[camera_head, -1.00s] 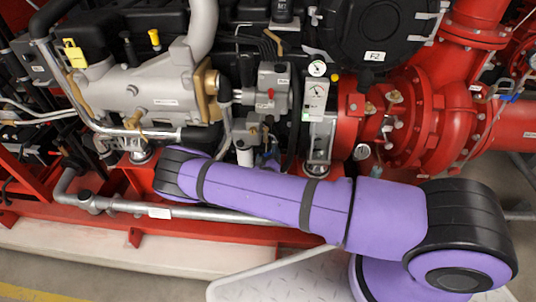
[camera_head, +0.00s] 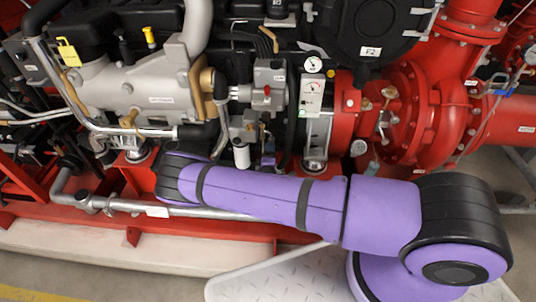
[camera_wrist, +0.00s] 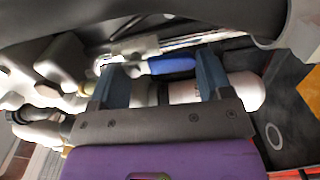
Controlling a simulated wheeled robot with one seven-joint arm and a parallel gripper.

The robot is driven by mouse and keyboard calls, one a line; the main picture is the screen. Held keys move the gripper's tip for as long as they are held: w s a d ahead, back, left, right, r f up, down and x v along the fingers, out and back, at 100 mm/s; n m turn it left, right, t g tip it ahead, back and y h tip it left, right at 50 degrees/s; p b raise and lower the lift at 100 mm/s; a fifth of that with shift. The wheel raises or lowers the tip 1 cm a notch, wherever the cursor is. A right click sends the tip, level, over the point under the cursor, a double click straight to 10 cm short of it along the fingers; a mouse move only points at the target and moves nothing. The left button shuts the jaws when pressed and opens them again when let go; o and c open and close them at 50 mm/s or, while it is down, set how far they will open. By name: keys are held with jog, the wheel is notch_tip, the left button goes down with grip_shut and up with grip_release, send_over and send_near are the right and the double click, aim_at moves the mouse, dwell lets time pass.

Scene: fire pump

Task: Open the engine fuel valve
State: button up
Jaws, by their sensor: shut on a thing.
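In the wrist view, my gripper (camera_wrist: 166,78) has two blue-grey fingers set apart, with a short blue handle (camera_wrist: 172,64) lying across between their tips. I take this blue handle for the fuel valve's lever, and the jaws appear shut on it. The valve body cannot be told apart clearly. A white cylinder (camera_wrist: 243,91) lies behind and below the handle, partly covered by the right finger and the gripper body. In the head view, my purple arm reaches left along the engine's lower side. My gripper and the handle's grip are hidden there.
The head view shows the grey engine block (camera_head: 130,85) above my arm and a white filter (camera_head: 242,155) close to it. A red pump casing (camera_head: 425,120) stands at right. A silver pipe (camera_head: 120,205) and red frame (camera_head: 200,232) run below. Pipes crowd the gripper.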

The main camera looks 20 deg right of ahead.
jog(key=shift+n, duration=0.5)
jog(key=o, duration=0.9)
jog(key=shift+s, duration=0.1)
jog(key=v, duration=1)
jog(key=shift+s, duration=0.35)
jog(key=shift+a, duration=0.1)
